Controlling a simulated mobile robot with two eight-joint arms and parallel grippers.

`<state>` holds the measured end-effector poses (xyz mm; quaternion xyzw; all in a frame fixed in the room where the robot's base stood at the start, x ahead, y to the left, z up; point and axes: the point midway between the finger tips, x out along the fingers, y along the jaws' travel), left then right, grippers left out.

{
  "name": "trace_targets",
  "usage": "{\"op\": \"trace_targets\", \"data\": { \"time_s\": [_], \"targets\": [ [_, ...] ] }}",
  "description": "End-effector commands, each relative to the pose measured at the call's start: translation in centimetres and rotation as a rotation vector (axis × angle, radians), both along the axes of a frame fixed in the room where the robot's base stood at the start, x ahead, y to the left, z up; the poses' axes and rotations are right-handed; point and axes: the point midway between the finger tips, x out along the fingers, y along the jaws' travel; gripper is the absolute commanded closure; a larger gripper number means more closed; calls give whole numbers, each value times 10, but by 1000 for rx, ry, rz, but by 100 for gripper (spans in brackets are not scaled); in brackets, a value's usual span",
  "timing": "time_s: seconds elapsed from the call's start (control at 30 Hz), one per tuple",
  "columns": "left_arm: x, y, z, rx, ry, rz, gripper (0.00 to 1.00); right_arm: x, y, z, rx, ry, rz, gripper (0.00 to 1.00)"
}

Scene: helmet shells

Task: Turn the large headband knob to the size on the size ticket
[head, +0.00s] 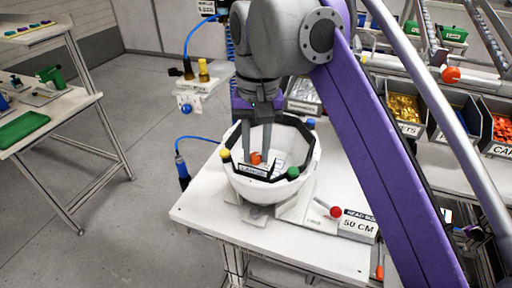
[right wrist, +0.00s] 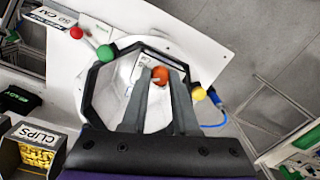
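A white helmet shell (head: 242,188) sits open side up on the white table, with a dark headband inside. A large orange knob (head: 256,158) shows inside the shell, and also in the right wrist view (right wrist: 160,74). My right gripper (head: 258,156) reaches down into the shell. Its two fingers stand apart, one on each side of the orange knob; contact is not clear. The size ticket (head: 358,226) at the table's right reads "HEAD SIZE 50 CM". A label (head: 254,172) inside the shell seems to read "LARGE". My left gripper is not in view.
Yellow, green and blue knobs (head: 293,173) sit around the shell's rim. Parts bins (head: 404,128) stand at the right. The table's front left (head: 205,212) is clear.

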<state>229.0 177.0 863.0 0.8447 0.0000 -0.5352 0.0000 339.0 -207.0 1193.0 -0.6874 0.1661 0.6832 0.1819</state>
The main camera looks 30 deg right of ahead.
Motion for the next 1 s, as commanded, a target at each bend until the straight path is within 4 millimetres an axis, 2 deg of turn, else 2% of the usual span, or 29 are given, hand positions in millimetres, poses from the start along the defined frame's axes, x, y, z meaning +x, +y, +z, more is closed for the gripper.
{"op": "trace_targets", "data": {
  "time_s": [0.03,0.1,0.57,0.77,1.0],
  "targets": [
    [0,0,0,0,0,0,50,0,0,0,0,0,0,89],
    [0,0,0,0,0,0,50,0,0,0,0,0,0,100],
    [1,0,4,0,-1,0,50,0,0,1,0,0,39,100],
    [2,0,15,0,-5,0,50,0,0,3,0,0,146,100],
    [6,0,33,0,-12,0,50,1,0,4,0,-2,355,100]
  ]
}}
